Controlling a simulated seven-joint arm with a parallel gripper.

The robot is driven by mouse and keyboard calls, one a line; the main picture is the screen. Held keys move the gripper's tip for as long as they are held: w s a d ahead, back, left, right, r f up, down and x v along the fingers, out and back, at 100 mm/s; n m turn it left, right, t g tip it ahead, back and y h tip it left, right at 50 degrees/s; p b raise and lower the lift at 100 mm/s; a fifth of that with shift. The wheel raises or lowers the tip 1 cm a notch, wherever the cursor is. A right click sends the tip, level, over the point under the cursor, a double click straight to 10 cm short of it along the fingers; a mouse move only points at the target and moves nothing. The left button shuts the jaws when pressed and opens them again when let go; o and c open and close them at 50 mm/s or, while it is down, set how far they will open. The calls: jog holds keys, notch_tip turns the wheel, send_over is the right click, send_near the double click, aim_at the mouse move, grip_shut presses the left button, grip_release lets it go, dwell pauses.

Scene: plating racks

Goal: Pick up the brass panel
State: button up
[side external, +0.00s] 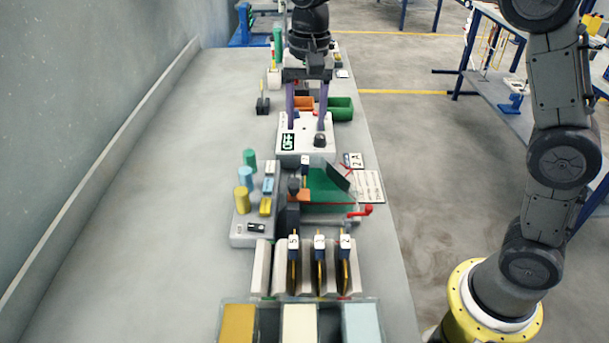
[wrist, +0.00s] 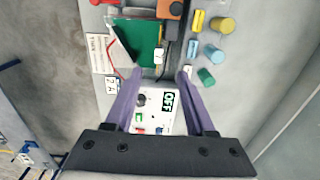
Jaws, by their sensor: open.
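Three thin upright panels (side external: 319,272) with gold-brown faces and white number tags stand in slots of a pale rack in the side view. I cannot tell for sure which one is the brass panel. My gripper (side external: 306,127) has two purple fingers pointing down, apart and empty, over the white control box (side external: 292,146) behind the rack. In the wrist view my gripper (wrist: 159,73) is open, with the box (wrist: 150,122) between and below its fingers. The rack panels are not clearly visible in the wrist view.
A green board (side external: 325,185) with a red-handled clamp (side external: 362,211) stands between box and rack. Coloured cylinders (side external: 242,200) stand on a grey tray to its left. Three open tanks (side external: 299,322) are in front. Orange and green bins (side external: 340,109) lie behind. The left bench is clear.

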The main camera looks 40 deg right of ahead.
aim_at(305, 159)
notch_tip(305, 159, down, 11)
jog(key=shift+w+r, duration=0.1)
jog(key=shift+r, duration=0.1)
grip_shut()
dwell(0.5)
